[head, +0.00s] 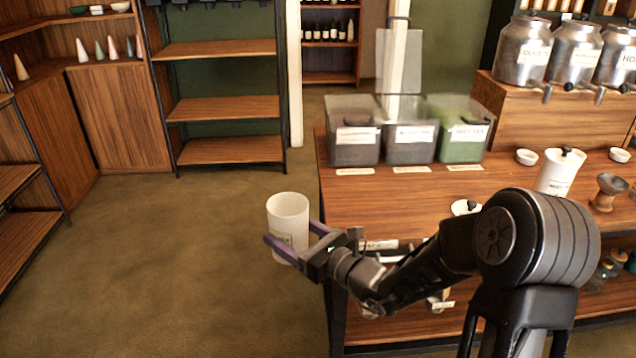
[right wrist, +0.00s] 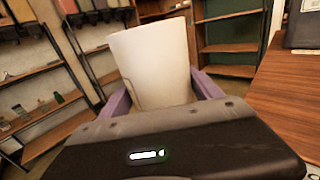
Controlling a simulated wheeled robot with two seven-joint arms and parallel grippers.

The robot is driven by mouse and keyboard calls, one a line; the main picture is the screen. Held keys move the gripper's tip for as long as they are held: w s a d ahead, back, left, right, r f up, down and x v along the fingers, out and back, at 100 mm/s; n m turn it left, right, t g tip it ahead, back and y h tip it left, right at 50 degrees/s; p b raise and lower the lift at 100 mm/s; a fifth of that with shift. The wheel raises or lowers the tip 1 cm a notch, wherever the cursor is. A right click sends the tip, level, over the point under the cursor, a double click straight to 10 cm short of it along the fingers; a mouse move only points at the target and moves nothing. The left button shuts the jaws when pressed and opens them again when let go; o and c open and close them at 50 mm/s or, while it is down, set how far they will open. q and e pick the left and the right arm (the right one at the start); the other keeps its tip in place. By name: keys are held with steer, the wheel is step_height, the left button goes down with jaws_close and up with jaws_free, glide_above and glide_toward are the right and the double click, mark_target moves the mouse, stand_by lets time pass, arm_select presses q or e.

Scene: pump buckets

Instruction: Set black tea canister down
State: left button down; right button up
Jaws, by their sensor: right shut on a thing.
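A white cylindrical canister (head: 288,218) with a label on its side is held in my right gripper (head: 294,240). The purple fingers are closed around its lower half, and it stands about upright. It is in the air over the floor, just left of the wooden table's (head: 420,190) left edge. In the right wrist view the canister (right wrist: 152,65) fills the middle between the fingers, slightly tilted in the picture. I cannot read its label. My left gripper is not in view.
On the table stand several labelled bins (head: 355,142), a white lidded canister (head: 558,172), small bowls (head: 527,157) and a brown cup-like vessel (head: 609,190). Metal dispensers (head: 523,50) stand on a raised wooden block. Empty wooden shelves (head: 225,108) stand at the back left. The table's front left top is largely clear.

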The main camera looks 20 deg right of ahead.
steer(key=s+n+g+y+p, duration=0.6)
steer(key=s+y+p, duration=0.1)
steer(key=s+p, duration=0.3)
steer(key=shift+s+a+f, duration=0.15)
steer(key=shift+s+f, duration=0.05)
steer(key=shift+s, duration=0.3)
